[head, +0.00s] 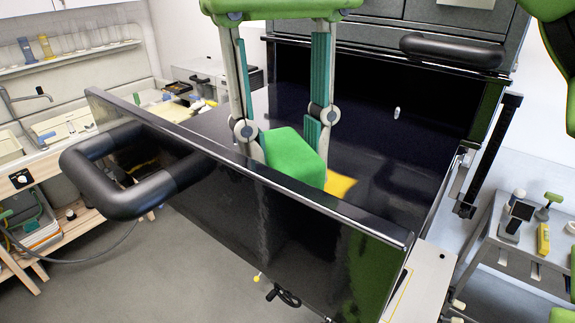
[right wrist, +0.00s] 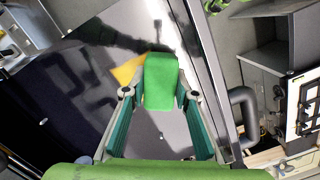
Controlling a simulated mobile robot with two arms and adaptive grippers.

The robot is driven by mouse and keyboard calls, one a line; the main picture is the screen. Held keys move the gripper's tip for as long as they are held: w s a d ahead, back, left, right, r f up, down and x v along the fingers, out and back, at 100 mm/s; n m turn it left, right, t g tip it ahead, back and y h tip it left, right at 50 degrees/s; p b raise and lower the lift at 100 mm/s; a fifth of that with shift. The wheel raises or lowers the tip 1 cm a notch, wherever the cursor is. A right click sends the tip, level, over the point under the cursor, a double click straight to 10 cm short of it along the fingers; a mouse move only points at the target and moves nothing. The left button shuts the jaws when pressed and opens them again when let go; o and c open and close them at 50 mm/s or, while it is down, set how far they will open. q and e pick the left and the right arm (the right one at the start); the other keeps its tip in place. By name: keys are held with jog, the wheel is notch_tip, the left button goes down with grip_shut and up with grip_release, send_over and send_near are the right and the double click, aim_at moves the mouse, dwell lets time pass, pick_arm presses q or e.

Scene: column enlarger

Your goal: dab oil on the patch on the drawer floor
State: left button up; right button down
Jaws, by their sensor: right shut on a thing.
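My right gripper (head: 288,148) reaches down into the open dark drawer (head: 400,190) from above, its fingers shut on a green block (head: 294,158). In the right wrist view the block (right wrist: 160,82) sits between the two fingertips (right wrist: 160,99). A yellow patch (head: 341,185) lies on the drawer floor right beside the block in the head view. In the right wrist view the patch (right wrist: 127,72) shows at the block's left, partly covered by it. I cannot tell whether the block touches the floor. My left gripper is not in view.
The drawer's tall front panel (head: 250,215) with a thick black handle (head: 100,185) stands near me and hides part of the drawer floor. A grey cart (head: 520,240) with small items stands at the right. A workbench with shelves (head: 70,60) is at the left.

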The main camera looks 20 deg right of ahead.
jog(key=shift+r, duration=2.6)
jog(key=c, duration=2.2)
grip_release()
grip_shut()
